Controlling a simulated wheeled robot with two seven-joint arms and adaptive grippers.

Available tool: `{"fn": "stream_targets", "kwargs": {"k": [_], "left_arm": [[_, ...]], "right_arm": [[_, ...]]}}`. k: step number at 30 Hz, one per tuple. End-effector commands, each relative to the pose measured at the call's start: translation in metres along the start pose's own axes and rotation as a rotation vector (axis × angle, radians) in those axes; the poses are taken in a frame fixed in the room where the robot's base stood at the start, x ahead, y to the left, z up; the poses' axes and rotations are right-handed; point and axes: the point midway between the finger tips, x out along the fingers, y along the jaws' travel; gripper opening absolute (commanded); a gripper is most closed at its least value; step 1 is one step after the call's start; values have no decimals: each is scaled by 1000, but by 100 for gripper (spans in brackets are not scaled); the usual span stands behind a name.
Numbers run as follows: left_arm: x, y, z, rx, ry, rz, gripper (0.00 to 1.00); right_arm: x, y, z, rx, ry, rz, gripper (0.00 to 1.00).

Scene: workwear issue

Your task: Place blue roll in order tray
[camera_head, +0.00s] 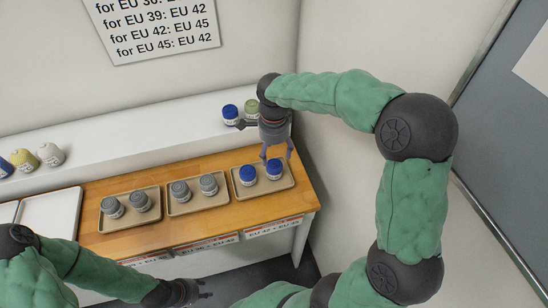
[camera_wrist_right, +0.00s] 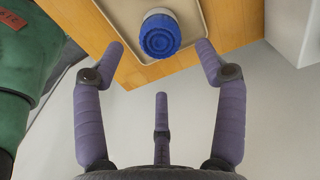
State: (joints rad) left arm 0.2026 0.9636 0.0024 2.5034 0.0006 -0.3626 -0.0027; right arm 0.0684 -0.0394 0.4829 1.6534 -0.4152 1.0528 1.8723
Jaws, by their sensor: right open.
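Two blue rolls stand side by side in the right tan tray (camera_head: 265,190) on the wooden counter: a left one (camera_head: 247,175) and a right one (camera_head: 274,170). Another blue roll (camera_head: 230,113) stands on the white ledge behind. My right gripper (camera_head: 277,152) is open and empty, pointing down at the right tray, close to the right blue roll. In the right wrist view a blue roll (camera_wrist_right: 160,36) stands in the tray beyond the spread fingers (camera_wrist_right: 160,65), not between them. My left gripper (camera_head: 203,289) is low at the front, away from the counter; its opening is unclear.
Two more tan trays, left (camera_head: 131,222) and middle (camera_head: 197,205), hold grey rolls. White trays (camera_head: 50,214) lie at the left. A green roll (camera_head: 252,106) and pale and yellow rolls (camera_head: 49,154) stand on the ledge. A size chart (camera_head: 155,25) hangs above.

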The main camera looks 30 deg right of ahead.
Motion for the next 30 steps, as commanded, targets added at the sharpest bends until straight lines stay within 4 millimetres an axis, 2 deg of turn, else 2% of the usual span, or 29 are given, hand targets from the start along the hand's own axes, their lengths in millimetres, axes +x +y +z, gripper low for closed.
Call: {"fn": "stream_targets", "kwargs": {"k": [1,6,23,26,30], "left_arm": [[-3,1,0,0,0,0,40],[-5,2,0,0,0,0,40],[-5,2,0,0,0,0,40],[-10,4,1,0,0,0,40],[-33,12,1,0,0,0,40]], "right_arm": [[-8,-1,0,0,0,-3,72],[-19,0,0,0,0,-1,72],[-20,0,0,0,0,0,72],[-26,0,0,0,0,0,72],[-50,0,0,0,0,-1,72]]}}
